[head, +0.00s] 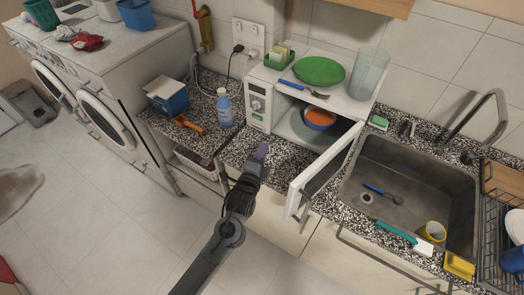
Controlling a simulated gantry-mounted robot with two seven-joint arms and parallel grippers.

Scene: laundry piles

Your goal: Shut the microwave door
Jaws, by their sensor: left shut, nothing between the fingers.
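The white microwave (340,105) stands on the speckled counter left of the sink. Its door (322,172) is wide open, swung out over the counter's front edge, with a handle near its free end. An orange and blue bowl (320,117) sits inside on a grey plate. My left gripper (261,152) is shut and empty, above the counter's front edge, left of the open door and apart from it. My right gripper is not in view.
A green plate (320,70), a glass (369,72) and cutlery lie on the microwave. A blue bottle (224,108) stands at its left. The sink (420,170), with a faucet and dishes, is right of the door. Washing machines stand at the left.

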